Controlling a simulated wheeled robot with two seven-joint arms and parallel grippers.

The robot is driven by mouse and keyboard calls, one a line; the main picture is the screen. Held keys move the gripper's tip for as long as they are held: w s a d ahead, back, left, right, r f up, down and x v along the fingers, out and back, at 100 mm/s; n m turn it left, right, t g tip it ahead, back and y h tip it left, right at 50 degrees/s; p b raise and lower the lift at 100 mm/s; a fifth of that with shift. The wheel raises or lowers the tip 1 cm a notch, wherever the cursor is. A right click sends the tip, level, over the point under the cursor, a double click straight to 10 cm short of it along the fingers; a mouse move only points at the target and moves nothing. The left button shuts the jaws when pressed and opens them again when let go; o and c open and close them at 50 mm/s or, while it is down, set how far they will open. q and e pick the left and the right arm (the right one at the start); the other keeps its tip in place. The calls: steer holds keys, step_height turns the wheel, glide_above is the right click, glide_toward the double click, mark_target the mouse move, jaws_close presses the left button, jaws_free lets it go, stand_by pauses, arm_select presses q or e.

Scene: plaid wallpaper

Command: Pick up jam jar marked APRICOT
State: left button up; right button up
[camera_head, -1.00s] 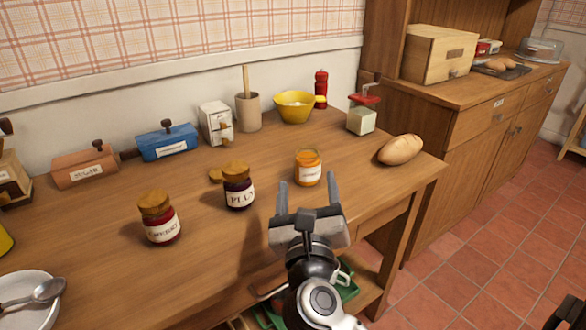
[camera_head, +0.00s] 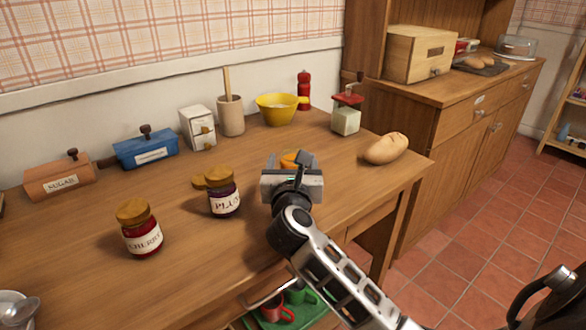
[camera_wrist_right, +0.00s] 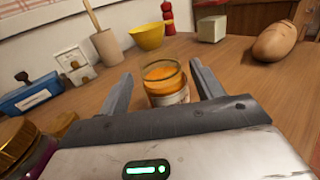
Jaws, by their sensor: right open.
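The orange jam jar (camera_wrist_right: 165,82) stands upright and without a lid on the table. In the right wrist view it sits between the two fingers of my open right gripper (camera_wrist_right: 163,88), with clear gaps at both sides. In the head view my right gripper (camera_head: 291,165) hides most of the jar, and only a bit of its orange top (camera_head: 290,158) shows. Its label is not readable now. My left gripper is not in view.
A bread loaf (camera_head: 386,148) lies to the right, near the table's edge.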

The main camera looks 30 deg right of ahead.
mark_target(293, 150)
steer(key=x, duration=0.4)
steer(key=shift+w+d+r, duration=0.15)
steer(key=shift+w+d, duration=0.1)
steer(key=shift+d, duration=0.05)
steer(key=c, duration=0.9)
steer(key=shift+r, duration=0.1)
